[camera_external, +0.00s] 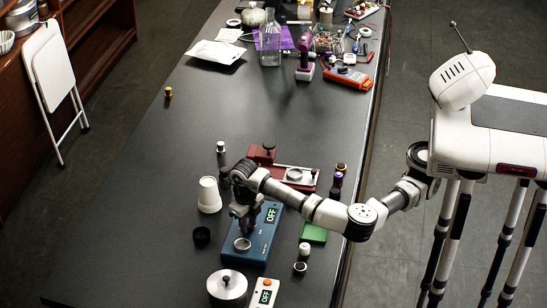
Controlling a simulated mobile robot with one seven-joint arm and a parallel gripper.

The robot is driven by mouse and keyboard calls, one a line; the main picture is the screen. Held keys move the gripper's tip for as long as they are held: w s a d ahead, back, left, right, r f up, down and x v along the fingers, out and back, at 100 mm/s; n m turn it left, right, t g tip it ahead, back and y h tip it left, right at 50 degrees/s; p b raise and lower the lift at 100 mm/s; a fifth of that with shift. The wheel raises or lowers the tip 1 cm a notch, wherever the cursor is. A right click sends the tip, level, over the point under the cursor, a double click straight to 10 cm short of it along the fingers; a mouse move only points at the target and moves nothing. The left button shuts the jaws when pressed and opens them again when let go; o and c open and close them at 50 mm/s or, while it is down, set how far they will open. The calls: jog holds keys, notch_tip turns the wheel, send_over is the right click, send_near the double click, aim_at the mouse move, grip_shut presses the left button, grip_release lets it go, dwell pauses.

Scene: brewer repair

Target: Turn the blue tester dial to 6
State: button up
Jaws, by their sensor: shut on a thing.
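The blue tester (263,246) lies on the dark bench in the lower middle of the external view. Its small green-lit display (271,215) appears to read OFF. A round silver ring or cup (242,244) sits on its front part. My gripper (243,224) points down over the tester's upper left, left of the display, and is shut on what appears to be the dial. The gripper hides the dial, so its pointer and number cannot be read.
A white cup (209,195) and a black ring (201,237) stand left of the tester. A silver lidded pot (227,287) and a white meter (264,293) are in front. A red-brown device (285,175) is behind; a green block (314,233) is right. The middle bench is mostly clear.

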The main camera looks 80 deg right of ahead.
jog(key=m, duration=0.4)
jog(key=shift+m, duration=0.4)
dwell(0.4)
jog(key=o, duration=1)
jog(key=r, duration=0.4)
jog(key=r+b, duration=0.1)
jog(key=r, duration=0.9)
jog(key=shift+w+a+b, duration=0.15)
jog(key=shift+w+b, duration=0.1)
jog(key=shift+b, duration=0.1)
jog(key=shift+f, duration=0.1)
